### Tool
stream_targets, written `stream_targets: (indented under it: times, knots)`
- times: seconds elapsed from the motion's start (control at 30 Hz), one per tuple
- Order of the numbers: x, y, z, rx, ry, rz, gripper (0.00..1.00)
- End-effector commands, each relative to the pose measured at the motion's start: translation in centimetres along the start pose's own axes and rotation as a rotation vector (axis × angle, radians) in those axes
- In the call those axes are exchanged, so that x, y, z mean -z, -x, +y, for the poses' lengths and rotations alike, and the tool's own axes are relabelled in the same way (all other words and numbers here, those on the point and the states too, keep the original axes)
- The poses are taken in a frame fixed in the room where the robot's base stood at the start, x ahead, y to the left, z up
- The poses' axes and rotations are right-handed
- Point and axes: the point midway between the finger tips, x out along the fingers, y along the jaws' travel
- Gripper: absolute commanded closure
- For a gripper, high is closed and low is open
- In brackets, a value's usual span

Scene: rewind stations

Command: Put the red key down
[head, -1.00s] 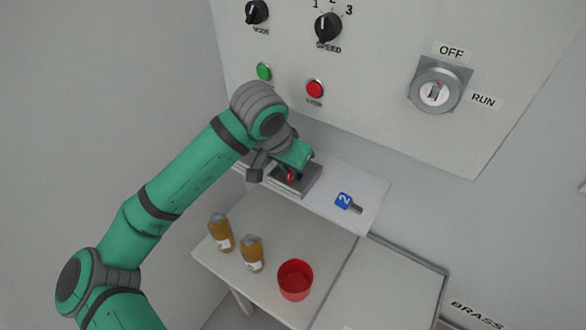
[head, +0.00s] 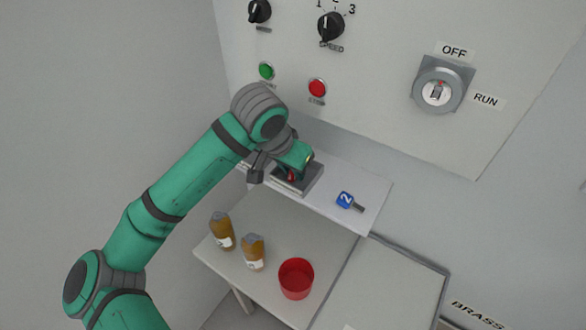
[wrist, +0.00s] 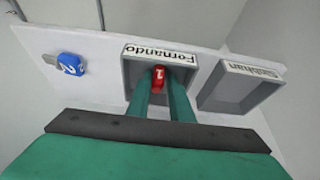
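The red key (wrist: 160,79) has a red tag and shows between my fingertips in the wrist view. In the head view it is a small red patch (head: 292,176) under my gripper. My gripper (wrist: 159,84) is shut on it, over the grey tray labelled Fernando (wrist: 128,80). The key's lower part is hidden by the fingers, and I cannot tell whether it touches the tray floor. In the head view the tray (head: 311,183) sits on a white shelf (head: 372,200), partly hidden by my wrist.
A second tray labelled Siobhan (wrist: 212,92) stands beside it. A blue key (head: 345,200) lies on the shelf. Below are two amber bottles (head: 222,234) (head: 253,254) and a red cup (head: 296,280). The control panel (head: 390,50) with its key switch (head: 439,91) rises behind.

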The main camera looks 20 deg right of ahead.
Motion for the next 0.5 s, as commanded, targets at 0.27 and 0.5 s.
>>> stream_targets:
  times: [0.27,0.5]
  knots:
    - [0.1,1.6,0.8,-0.016,-0.012,-0.019,0.69]
    - [0.2,6.8,0.6,-0.011,-0.011,-0.013,0.69]
